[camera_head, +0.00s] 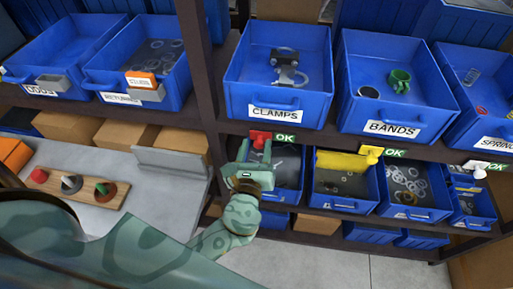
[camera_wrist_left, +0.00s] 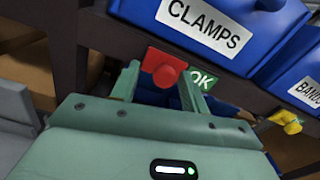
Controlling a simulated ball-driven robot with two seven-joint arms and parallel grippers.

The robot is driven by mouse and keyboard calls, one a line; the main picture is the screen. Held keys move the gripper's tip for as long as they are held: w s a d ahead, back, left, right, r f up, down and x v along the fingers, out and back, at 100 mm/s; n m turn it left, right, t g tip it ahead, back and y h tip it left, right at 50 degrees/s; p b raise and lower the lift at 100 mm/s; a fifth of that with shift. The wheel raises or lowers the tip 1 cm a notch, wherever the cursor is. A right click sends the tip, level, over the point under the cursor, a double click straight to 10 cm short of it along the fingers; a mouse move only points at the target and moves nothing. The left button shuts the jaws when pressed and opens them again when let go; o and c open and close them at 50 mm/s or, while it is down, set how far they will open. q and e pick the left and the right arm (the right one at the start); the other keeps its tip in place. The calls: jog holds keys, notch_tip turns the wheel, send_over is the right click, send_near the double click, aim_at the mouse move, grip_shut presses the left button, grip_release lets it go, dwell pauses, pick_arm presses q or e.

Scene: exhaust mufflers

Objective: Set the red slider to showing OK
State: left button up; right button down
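The red slider (camera_head: 259,138) sits on the shelf edge below the blue bin labelled CLAMPS. It has a round red knob, and it also shows in the left wrist view (camera_wrist_left: 163,68). A green OK label (camera_head: 284,138) is visible just to its right, and it shows in the wrist view (camera_wrist_left: 201,80). My left gripper (camera_head: 255,151) is just below and in front of the slider. Its fingers are apart, one to each side of the knob in the wrist view (camera_wrist_left: 162,84). I cannot tell whether either finger touches the slider. My right gripper is not in view.
A yellow slider (camera_head: 371,155) and a white slider (camera_head: 479,173) sit further right on the shelf edge. Blue bins stand above and below this edge. A grey table (camera_head: 150,205) at left holds a wooden board (camera_head: 70,189) with coloured knobs.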

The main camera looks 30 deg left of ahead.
pick_arm(q)
jog(key=shift+s+d, duration=0.1)
jog(key=v, duration=1.6)
jog(key=shift+b, duration=0.35)
jog(key=shift+f, duration=0.1)
jog(key=s+a+f+n+g+h, duration=0.1)
jog(key=s+a+f+n+g, duration=0.2)
jog(key=f, duration=0.8)
jog(key=s+f+n+g+h, duration=0.1)
jog(key=s+f+n+g, duration=0.25)
jog(key=f, duration=0.65)
jog(key=s+a+f+n+g+h, duration=0.1)
jog(key=s+a+f+n+g, duration=0.2)
jog(key=f, duration=0.8)
jog(key=s+a+f+n+g+h, duration=0.1)
jog(key=s+a+f+n+g, duration=0.1)
jog(key=s+f+n, duration=0.4)
jog(key=s+a+f+n+g+h, duration=0.1)
jog(key=s+a+f+n+g, duration=0.1)
jog(key=s+f+n+g, duration=0.3)
jog(key=s+f+n, duration=0.1)
jog(key=s+n, duration=0.3)
jog(key=n, duration=0.2)
jog(key=shift+s+a, duration=0.25)
jog(key=shift+s, duration=0.05)
